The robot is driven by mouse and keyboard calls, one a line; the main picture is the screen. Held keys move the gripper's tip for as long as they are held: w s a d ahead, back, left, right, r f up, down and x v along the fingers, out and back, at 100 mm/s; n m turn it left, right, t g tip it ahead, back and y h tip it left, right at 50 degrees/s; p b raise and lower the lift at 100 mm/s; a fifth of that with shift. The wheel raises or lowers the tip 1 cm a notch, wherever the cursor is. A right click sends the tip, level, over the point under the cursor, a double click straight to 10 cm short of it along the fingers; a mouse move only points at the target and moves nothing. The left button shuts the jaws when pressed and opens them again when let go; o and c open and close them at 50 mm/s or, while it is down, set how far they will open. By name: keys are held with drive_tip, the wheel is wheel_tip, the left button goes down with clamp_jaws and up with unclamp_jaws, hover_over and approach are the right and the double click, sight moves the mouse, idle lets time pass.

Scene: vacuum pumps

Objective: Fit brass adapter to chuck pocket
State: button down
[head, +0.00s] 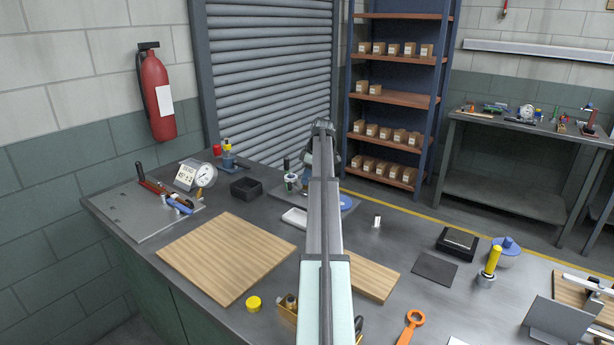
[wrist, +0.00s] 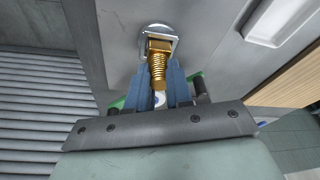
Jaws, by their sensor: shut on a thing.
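The brass adapter (wrist: 158,68) is in the wrist view, with a ribbed, threaded body and a wider block-shaped head at its far end. My gripper (wrist: 160,76) is shut on it, with a blue finger on each side. The adapter's head overlaps a bright silver fitting with a squarish opening, which looks like the chuck pocket (wrist: 155,29). I cannot tell whether the head is inside the opening or only above it. In the head view my own arm hides the gripper, the adapter and most of that area.
A wooden board (head: 226,257) lies at front left. The dark bench top (head: 385,236) is partly free right of my arm.

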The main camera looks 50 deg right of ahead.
drive_tip(key=shift+f, duration=0.55)
idle(0.6)
drive_tip(key=c, duration=0.9)
unclamp_jaws()
drive_tip(key=shift+c, duration=0.2)
drive_tip(key=v, duration=1.3)
drive_tip(key=shift+r, duration=0.4)
